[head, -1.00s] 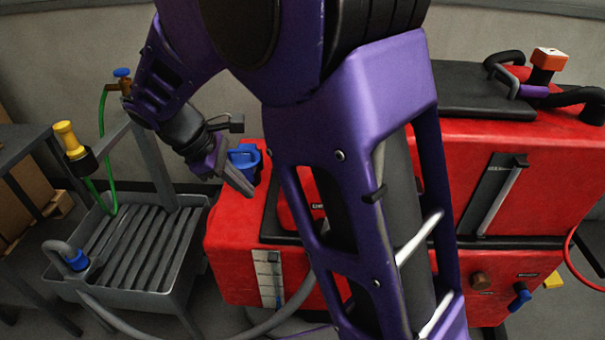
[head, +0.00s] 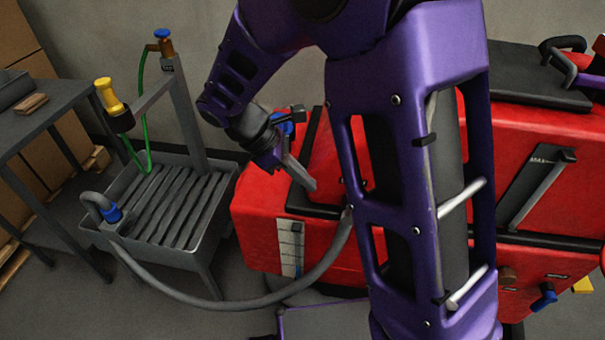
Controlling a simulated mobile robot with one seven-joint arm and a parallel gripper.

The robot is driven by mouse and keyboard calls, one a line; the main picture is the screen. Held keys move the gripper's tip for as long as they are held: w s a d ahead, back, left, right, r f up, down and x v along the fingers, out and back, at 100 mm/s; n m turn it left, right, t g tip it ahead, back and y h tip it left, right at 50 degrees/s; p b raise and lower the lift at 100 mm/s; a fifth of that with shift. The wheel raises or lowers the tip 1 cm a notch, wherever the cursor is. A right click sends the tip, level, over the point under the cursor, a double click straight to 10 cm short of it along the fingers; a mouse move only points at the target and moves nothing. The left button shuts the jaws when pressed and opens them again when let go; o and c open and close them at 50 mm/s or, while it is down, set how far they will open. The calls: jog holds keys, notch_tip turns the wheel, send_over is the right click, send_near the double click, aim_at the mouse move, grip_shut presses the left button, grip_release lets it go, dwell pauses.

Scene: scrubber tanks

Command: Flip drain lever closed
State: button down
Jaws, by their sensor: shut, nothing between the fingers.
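A small blue lever (head: 545,297) sits low on the right front of the red scrubber machine (head: 545,220); I cannot tell from its label whether it is the drain lever. Another blue fitting (head: 112,213) is on the hose end that hooks over the grey sink tray (head: 205,262). My gripper (head: 310,185) is shut and empty, over the left part of the red machine. It points down and right, well apart from both blue parts. My purple arm hides the middle of the machine.
A grey hose (head: 225,302) loops from the tray to the machine. A dark table (head: 60,120) is at left. Floor shows in front of the tray.

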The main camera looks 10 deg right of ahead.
aim_at(347, 209)
jog(key=d+f, duration=0.1)
jog(key=d, duration=0.1)
jog(key=d+f, duration=0.3)
jog(key=f, duration=0.1)
jog(key=shift+s+d+b, duration=0.3)
jog(key=shift+d+b, duration=0.1)
jog(key=shift+d, duration=0.65)
jog(key=shift+d+r, duration=0.1)
jog(key=shift+s+d+y+p, duration=0.1)
jog(key=shift+y+p, duration=0.2)
jog(key=shift+p, duration=0.1)
